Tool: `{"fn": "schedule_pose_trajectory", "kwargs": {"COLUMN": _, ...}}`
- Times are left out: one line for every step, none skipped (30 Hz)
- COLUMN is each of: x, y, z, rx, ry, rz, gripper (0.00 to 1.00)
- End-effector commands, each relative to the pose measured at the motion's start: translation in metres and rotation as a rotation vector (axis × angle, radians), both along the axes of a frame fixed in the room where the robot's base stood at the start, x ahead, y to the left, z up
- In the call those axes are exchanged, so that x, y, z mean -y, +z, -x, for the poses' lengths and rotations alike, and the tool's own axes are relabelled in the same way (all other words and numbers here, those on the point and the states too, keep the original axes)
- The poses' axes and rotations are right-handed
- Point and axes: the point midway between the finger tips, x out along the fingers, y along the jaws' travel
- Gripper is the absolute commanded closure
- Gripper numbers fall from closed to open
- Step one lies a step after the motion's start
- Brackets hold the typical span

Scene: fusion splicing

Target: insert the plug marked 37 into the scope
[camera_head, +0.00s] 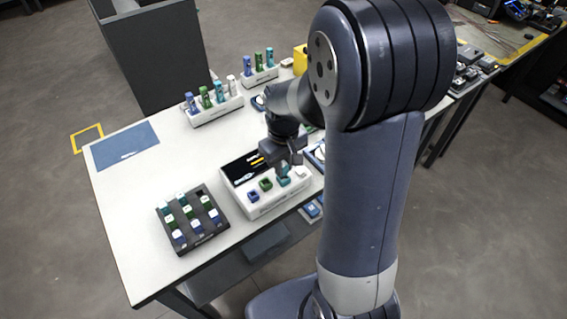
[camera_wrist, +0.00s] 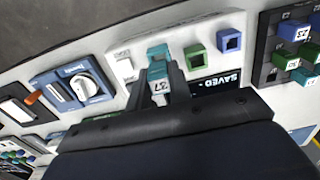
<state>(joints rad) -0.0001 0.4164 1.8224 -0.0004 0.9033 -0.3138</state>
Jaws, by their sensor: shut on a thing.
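The scope (camera_head: 239,193) is a white box with a dark screen and a row of blue, green, teal and white ports on its front part. In the wrist view, its dark screen (camera_wrist: 215,86) reads "SAVED", upside down. My gripper (camera_wrist: 158,88) is shut on a teal plug (camera_wrist: 158,90) whose white label appears to read 37, upside down. The plug is in line with the teal port (camera_wrist: 157,51), very close to it; I cannot tell how deep it sits. In the head view, my gripper (camera_head: 285,163) is over the scope's teal port and mostly hides the plug.
A black tray (camera_head: 190,248) of blue, green and teal plugs stands left of the scope. White racks (camera_head: 215,116) (camera_head: 260,77) with upright coloured pieces stand at the back. A blue device with a white dial (camera_wrist: 80,86) is beside the scope. The table around the blue mat (camera_head: 125,147) is clear.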

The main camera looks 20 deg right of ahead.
Motion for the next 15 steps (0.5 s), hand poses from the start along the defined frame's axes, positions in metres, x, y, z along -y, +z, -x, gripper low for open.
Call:
{"fn": "schedule_pose_trajectory", "kwargs": {"x": 0.0000, "y": -0.0025, "z": 0.0001, "rx": 0.000, "ry": 0.000, "rz": 0.000, "gripper": 0.97}}
{"fn": "schedule_pose_trajectory", "kwargs": {"x": 0.0000, "y": -0.0033, "z": 0.0001, "rx": 0.000, "ry": 0.000, "rz": 0.000, "gripper": 0.97}}
{"fn": "schedule_pose_trajectory", "kwargs": {"x": 0.0000, "y": -0.0043, "z": 0.0001, "rx": 0.000, "ry": 0.000, "rz": 0.000, "gripper": 0.97}}
{"fn": "schedule_pose_trajectory", "kwargs": {"x": 0.0000, "y": -0.0049, "z": 0.0001, "rx": 0.000, "ry": 0.000, "rz": 0.000, "gripper": 0.97}}
{"fn": "schedule_pose_trajectory", "kwargs": {"x": 0.0000, "y": -0.0055, "z": 0.0001, "rx": 0.000, "ry": 0.000, "rz": 0.000, "gripper": 0.97}}
{"fn": "schedule_pose_trajectory", "kwargs": {"x": 0.0000, "y": -0.0060, "z": 0.0001, "rx": 0.000, "ry": 0.000, "rz": 0.000, "gripper": 0.97}}
{"fn": "schedule_pose_trajectory", "kwargs": {"x": 0.0000, "y": -0.0062, "z": 0.0001, "rx": 0.000, "ry": 0.000, "rz": 0.000, "gripper": 0.97}}
{"fn": "schedule_pose_trajectory", "kwargs": {"x": 0.0000, "y": -0.0063, "z": 0.0001, "rx": 0.000, "ry": 0.000, "rz": 0.000, "gripper": 0.97}}
{"fn": "schedule_pose_trajectory", "kwargs": {"x": 0.0000, "y": -0.0062, "z": 0.0001, "rx": 0.000, "ry": 0.000, "rz": 0.000, "gripper": 0.97}}
{"fn": "schedule_pose_trajectory", "kwargs": {"x": 0.0000, "y": -0.0061, "z": 0.0001, "rx": 0.000, "ry": 0.000, "rz": 0.000, "gripper": 0.97}}
{"fn": "schedule_pose_trajectory", "kwargs": {"x": 0.0000, "y": -0.0060, "z": 0.0001, "rx": 0.000, "ry": 0.000, "rz": 0.000, "gripper": 0.97}}
{"fn": "schedule_pose_trajectory", "kwargs": {"x": 0.0000, "y": -0.0060, "z": 0.0001, "rx": 0.000, "ry": 0.000, "rz": 0.000, "gripper": 0.97}}
{"fn": "schedule_pose_trajectory", "kwargs": {"x": 0.0000, "y": -0.0060, "z": 0.0001, "rx": 0.000, "ry": 0.000, "rz": 0.000, "gripper": 0.97}}
{"fn": "schedule_pose_trajectory", "kwargs": {"x": 0.0000, "y": -0.0060, "z": 0.0001, "rx": 0.000, "ry": 0.000, "rz": 0.000, "gripper": 0.97}}
{"fn": "schedule_pose_trajectory", "kwargs": {"x": 0.0000, "y": -0.0059, "z": 0.0001, "rx": 0.000, "ry": 0.000, "rz": 0.000, "gripper": 0.97}}
